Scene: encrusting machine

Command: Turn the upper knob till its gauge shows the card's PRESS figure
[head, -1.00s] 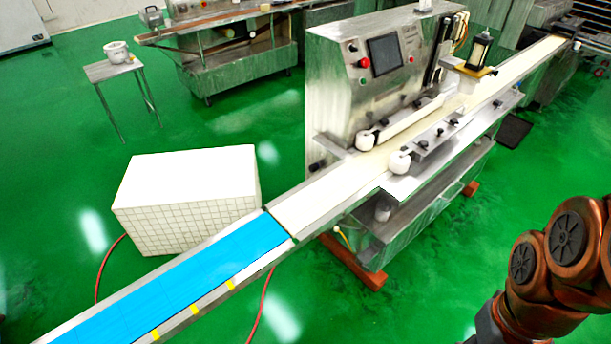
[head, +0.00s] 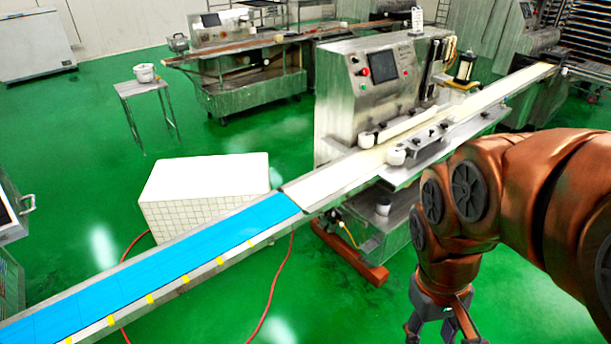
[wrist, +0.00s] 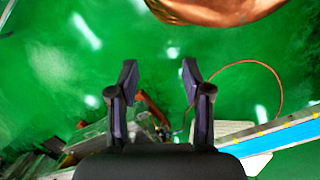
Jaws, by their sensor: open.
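The steel encrusting machine (head: 340,100) stands right of centre in the head view. Its sloped panel has a dark screen (head: 383,66), a small red button (head: 363,72) and other small controls. I cannot tell which is the upper knob, and I can read no gauge. A small white upright item (head: 417,20) on top may be the card; its figures are unreadable. My gripper (head: 440,334) hangs low in front of the machine, well apart from the panel. In the wrist view my gripper (wrist: 159,76) is open and empty, above the green floor.
A long conveyor with a blue belt (head: 150,270) runs from lower left up to the machine. A white tiled block (head: 205,190) stands behind it. A red hose (head: 270,300) lies on the floor. A small steel table (head: 142,88) is further back. Green floor is open at left.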

